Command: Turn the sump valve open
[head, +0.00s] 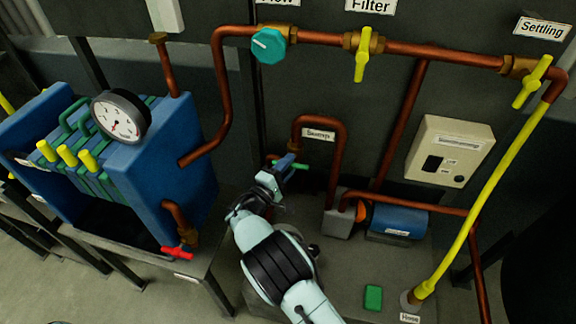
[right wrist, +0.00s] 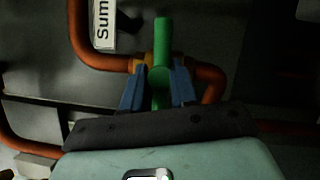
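The sump valve has a green lever handle (head: 299,166) on the copper pipe below the Sump label (head: 318,134). In the right wrist view the green handle (right wrist: 161,45) stands upright in the picture, across the copper pipe. My right gripper (head: 287,165) is at the valve. Its two blue fingers (right wrist: 160,85) stand on either side of the handle, with a gap showing at the left finger. The right finger is very close to the handle; contact there is unclear. My left gripper is not in view.
Copper pipes (head: 430,52) run above and right, with a teal valve (head: 268,45) and yellow valves (head: 362,55). A blue filter press (head: 165,150) with a gauge (head: 121,116) stands left. A blue pump (head: 397,221) and yellow hose (head: 482,200) are at right.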

